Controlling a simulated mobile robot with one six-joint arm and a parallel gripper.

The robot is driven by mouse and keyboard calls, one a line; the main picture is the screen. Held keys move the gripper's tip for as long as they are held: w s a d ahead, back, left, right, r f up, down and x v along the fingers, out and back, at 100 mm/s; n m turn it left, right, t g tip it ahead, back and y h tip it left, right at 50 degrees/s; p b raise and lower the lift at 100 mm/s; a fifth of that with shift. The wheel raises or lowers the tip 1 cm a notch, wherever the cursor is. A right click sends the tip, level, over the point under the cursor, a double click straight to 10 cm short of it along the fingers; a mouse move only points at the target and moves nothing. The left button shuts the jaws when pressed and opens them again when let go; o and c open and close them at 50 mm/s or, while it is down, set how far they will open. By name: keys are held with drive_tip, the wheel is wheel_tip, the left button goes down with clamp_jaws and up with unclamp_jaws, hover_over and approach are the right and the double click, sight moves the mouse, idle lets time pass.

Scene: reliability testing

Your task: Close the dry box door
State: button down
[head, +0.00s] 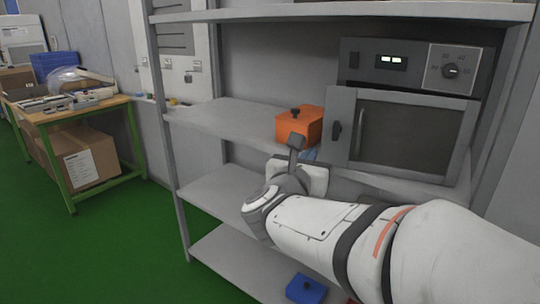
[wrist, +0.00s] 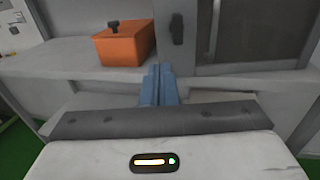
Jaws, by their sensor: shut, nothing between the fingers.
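The dry box (head: 408,62) is a dark grey cabinet on the shelf at the right, with a lit display and a knob on top. Its door (head: 400,177) has a dark window and a black handle (head: 337,131) on the left. The door's left edge sticks out past the cabinet's side, so it looks ajar. The door also shows at the upper right of the wrist view (wrist: 176,58). My gripper (head: 310,154) has blue fingers, shut and empty, in front of and below the door's lower left corner. In the wrist view the fingertips (wrist: 158,68) overlap that corner; I cannot tell whether they touch.
An orange box (head: 299,126) with a black knob stands on the same shelf, left of the door. The shelf (head: 215,115) is clear farther left. A shelf post (head: 168,130) rises at left. A blue box (head: 306,288) sits on the bottom shelf. A cluttered workbench (head: 75,113) stands far left.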

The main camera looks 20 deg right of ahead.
sight(324, 132)
drive_tip(key=x, duration=1.2)
drive_tip(key=shift+w+a+b, duration=0.1)
drive_tip(key=shift+w+b, duration=0.05)
drive_tip(key=shift+b, duration=0.25)
